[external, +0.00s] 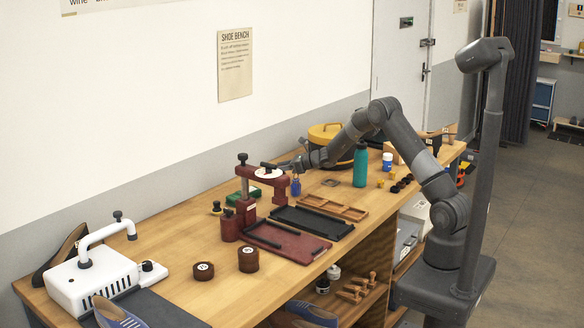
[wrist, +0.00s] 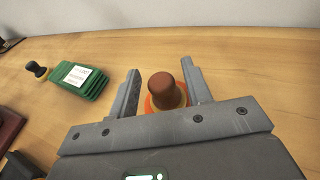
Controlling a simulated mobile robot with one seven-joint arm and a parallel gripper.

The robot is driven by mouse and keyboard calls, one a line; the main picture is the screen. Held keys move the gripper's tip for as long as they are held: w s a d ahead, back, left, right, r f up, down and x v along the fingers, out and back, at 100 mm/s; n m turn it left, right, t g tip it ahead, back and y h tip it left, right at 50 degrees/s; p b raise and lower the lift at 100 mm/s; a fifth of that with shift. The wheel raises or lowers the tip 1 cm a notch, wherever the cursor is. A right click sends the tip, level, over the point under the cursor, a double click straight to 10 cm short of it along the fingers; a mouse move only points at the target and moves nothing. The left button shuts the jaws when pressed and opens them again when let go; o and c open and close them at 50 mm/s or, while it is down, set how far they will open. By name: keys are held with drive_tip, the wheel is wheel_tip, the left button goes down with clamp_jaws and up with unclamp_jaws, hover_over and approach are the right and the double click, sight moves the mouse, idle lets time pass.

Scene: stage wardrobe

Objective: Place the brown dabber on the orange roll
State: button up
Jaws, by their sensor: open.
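In the wrist view the brown dabber (wrist: 162,86) stands upright, its rounded top facing the camera. An orange roll (wrist: 149,104) shows at its base, its rim visible around the dabber's lower part. The dabber appears to be on the roll, though the contact is hidden. My gripper (wrist: 161,70) is open, one finger on each side of the dabber, with gaps visible between. In the external view my gripper (external: 284,164) is low over the far side of the bench, behind the red press; the dabber and roll cannot be made out there.
A green stack (wrist: 84,80) and a black-and-yellow dabber (wrist: 37,70) lie left in the wrist view. The red press (external: 247,205), teal bottle (external: 360,166) and yellow-lidded tub (external: 326,133) stand near my arm. Bare bench top (external: 185,232) lies left of the press.

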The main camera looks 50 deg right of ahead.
drive_tip(key=v, duration=0.6)
drive_tip(key=shift+s+d+r, duration=0.1)
drive_tip(key=shift+s+d, duration=0.1)
drive_tip(key=s+a+r+n+g+y, duration=0.1)
drive_tip(key=s+a+r+n+g, duration=0.3)
drive_tip(key=s+a+r+n, duration=0.65)
drive_tip(key=s+a+r+n+g+y, duration=0.1)
drive_tip(key=s+a+r+n+g, duration=0.35)
drive_tip(key=s, duration=0.85)
drive_tip(key=s+d+r+n+h, duration=0.1)
drive_tip(key=s+n+h, duration=0.6)
drive_tip(key=s+n, duration=0.9)
drive_tip(key=s, duration=0.9)
drive_tip(key=shift+s+d+r, duration=0.2)
drive_tip(key=shift+s+d, duration=0.05)
drive_tip(key=shift+s, duration=0.05)
